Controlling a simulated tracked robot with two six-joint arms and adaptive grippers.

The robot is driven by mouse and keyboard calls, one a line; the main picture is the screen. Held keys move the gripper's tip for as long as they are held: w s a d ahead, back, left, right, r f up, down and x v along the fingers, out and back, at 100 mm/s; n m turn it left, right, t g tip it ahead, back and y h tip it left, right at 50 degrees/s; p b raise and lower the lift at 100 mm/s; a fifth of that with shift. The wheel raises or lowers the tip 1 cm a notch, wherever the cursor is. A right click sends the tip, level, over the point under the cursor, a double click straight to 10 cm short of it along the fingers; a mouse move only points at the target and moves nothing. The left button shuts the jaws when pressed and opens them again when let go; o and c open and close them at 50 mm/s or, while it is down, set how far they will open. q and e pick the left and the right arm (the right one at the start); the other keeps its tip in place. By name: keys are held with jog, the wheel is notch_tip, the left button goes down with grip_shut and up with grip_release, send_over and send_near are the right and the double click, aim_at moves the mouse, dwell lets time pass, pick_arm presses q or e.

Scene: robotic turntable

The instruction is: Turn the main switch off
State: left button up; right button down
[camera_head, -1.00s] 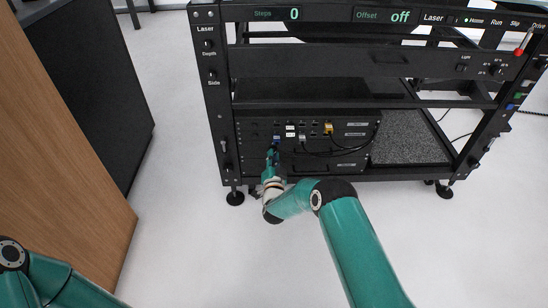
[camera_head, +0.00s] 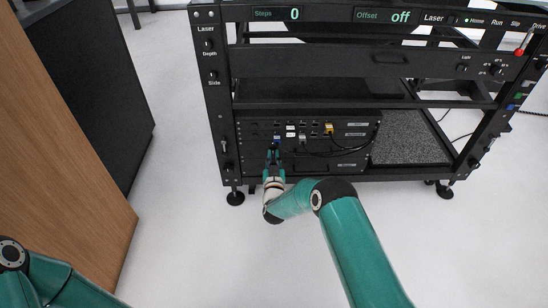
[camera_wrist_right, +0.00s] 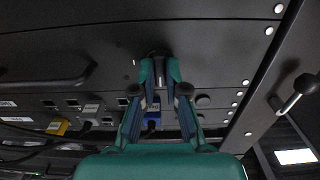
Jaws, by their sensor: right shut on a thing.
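The dark main switch knob (camera_wrist_right: 158,52) is on the front panel of the black control unit (camera_head: 350,160), low in the rack. In the right wrist view, my right gripper (camera_wrist_right: 160,68) has its two fingertips on either side of the knob, shut on it. In the head view the right gripper (camera_head: 273,151) is at the left part of the panel and hides the knob. I cannot read the switch's position. My left arm shows at the lower left, but its gripper is out of view.
Plugged connectors, including a blue one (camera_wrist_right: 152,119) and a yellow one (camera_wrist_right: 58,126), sit near the fingers. A lever (camera_wrist_right: 297,93) is on the rack post beside the unit. A wood-sided cabinet (camera_head: 60,150) stands left. The floor in front is clear.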

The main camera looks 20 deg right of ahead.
jog(key=shift+s+f, duration=0.1)
jog(key=shift+f, duration=0.35)
jog(key=c, duration=1.3)
grip_release()
jog(key=shift+o, duration=0.5)
jog(key=shift+r, duration=0.2)
jog(key=v, duration=1.2)
